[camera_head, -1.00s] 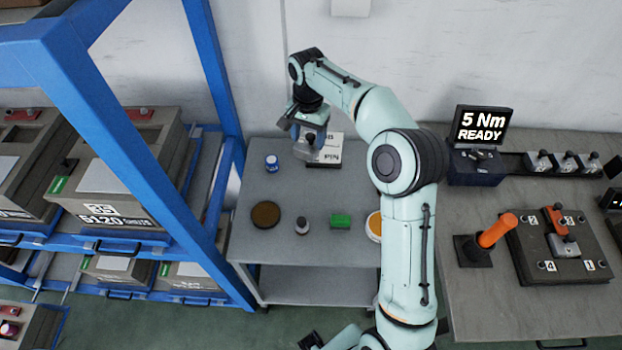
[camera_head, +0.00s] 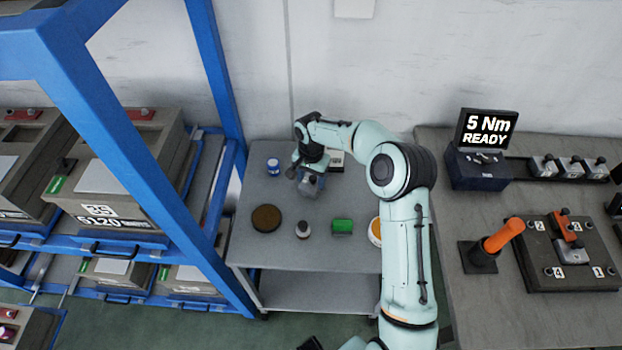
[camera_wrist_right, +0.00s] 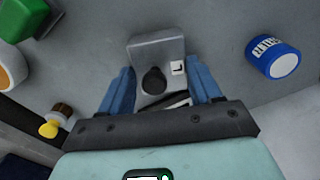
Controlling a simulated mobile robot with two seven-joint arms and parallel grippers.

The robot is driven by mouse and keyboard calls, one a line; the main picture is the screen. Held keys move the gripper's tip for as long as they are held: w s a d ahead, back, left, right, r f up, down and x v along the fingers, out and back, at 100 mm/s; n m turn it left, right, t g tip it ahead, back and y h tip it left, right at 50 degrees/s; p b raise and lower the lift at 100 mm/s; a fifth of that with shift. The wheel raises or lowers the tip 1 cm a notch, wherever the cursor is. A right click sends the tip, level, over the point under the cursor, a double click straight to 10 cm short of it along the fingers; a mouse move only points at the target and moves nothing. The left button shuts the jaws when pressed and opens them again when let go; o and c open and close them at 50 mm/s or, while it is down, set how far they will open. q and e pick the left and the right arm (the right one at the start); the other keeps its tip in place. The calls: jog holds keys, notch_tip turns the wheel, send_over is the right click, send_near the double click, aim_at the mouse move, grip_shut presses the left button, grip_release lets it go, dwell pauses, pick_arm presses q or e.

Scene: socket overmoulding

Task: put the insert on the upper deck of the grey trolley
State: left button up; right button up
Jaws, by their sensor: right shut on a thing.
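The insert is a grey block with a black knob and a small white label. In the right wrist view the insert (camera_wrist_right: 157,47) sits between the blue fingers of my right gripper, which is shut on it. In the head view my right gripper (camera_head: 309,184) is over the back middle of the grey trolley's upper deck (camera_head: 335,262), with the insert (camera_head: 310,188) low over it. I cannot tell whether the insert touches the deck. A dark part at the bottom edge may be my left gripper (camera_head: 310,344); its jaws cannot be made out.
The deck also holds a blue can (camera_head: 273,167), a brown disc (camera_head: 266,218), a small dark-topped bottle (camera_head: 303,230), a green box (camera_head: 342,227) and an orange-and-white round tub (camera_head: 375,231). A blue rack (camera_head: 215,75) stands left, a workbench (camera_head: 460,235) right.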

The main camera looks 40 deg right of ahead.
aim_at(311, 177)
jog(key=shift+f, duration=0.3)
jog(key=shift+f, duration=0.15)
jog(key=o, duration=1.6)
jog(key=shift+c, duration=0.2)
notch_tip(311, 177, up, 12)
jog(key=shift+p, duration=0.4)
jog(key=shift+s, duration=0.1)
